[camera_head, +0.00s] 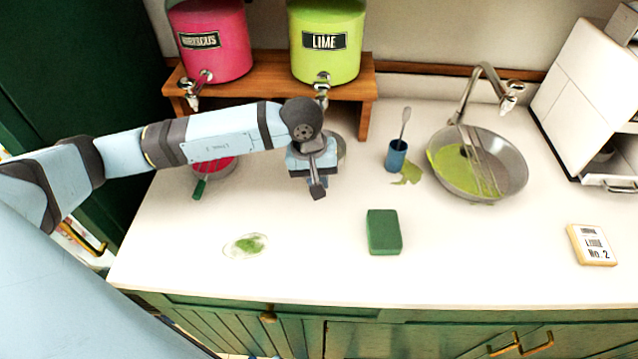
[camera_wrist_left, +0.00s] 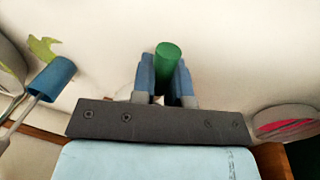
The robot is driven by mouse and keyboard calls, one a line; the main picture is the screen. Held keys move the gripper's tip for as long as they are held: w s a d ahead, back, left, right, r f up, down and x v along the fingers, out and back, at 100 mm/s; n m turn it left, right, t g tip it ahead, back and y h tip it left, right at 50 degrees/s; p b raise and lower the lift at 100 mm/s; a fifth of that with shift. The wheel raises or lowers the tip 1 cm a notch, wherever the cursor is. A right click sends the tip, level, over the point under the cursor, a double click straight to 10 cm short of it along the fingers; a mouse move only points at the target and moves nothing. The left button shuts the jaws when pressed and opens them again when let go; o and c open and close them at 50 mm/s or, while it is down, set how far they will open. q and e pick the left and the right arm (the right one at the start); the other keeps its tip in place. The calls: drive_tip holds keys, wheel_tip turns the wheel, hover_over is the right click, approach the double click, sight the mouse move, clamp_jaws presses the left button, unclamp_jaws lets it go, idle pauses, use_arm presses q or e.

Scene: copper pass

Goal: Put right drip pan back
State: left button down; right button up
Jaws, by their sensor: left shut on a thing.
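My left gripper (camera_head: 317,190) is low over the counter in front of the lime dispenser (camera_head: 326,42). In the left wrist view its blue fingers (camera_wrist_left: 167,85) are shut on a green handle (camera_wrist_left: 172,62), which looks like the right drip pan's handle. A grey round rim, likely the right drip pan (camera_head: 340,152), shows beside the gripper under the lime tap; most of it is hidden by my wrist. The left drip pan (camera_head: 214,170), pink inside with a green handle, sits below the hibiscus dispenser (camera_head: 209,41). My right gripper is not in view.
A wooden stand (camera_head: 366,112) carries both dispensers. To the right are a blue cup (camera_head: 396,156) with a utensil, a green spill and a metal basin (camera_head: 512,170) with a whisk. A green sponge (camera_head: 384,232), a small sign (camera_head: 592,244) and a green-smeared patch (camera_head: 246,246) lie nearer the front.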

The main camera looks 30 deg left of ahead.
sight(322, 200)
use_arm(q)
wheel_tip(322, 200, down, 4)
drive_tip(key=shift+r+p, duration=0.15)
drive_tip(key=shift+p, duration=0.15)
drive_tip(key=shift+f, duration=0.25)
drive_tip(key=shift+f+b, duration=0.2)
drive_tip(key=shift+b, duration=0.1)
drive_tip(key=c, duration=1.1)
unclamp_jaws()
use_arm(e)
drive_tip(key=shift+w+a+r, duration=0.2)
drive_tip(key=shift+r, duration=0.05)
use_arm(q)
drive_tip(key=shift+r, duration=0.15)
drive_tip(key=shift+r+p, duration=0.25)
drive_tip(key=shift+p, duration=0.1)
drive_tip(key=r, duration=0.2)
drive_tip(key=r+b, duration=0.1)
drive_tip(key=r, duration=0.1)
drive_tip(key=a+r, duration=0.1)
drive_tip(key=r, duration=0.2)
drive_tip(key=shift+s, duration=0.3)
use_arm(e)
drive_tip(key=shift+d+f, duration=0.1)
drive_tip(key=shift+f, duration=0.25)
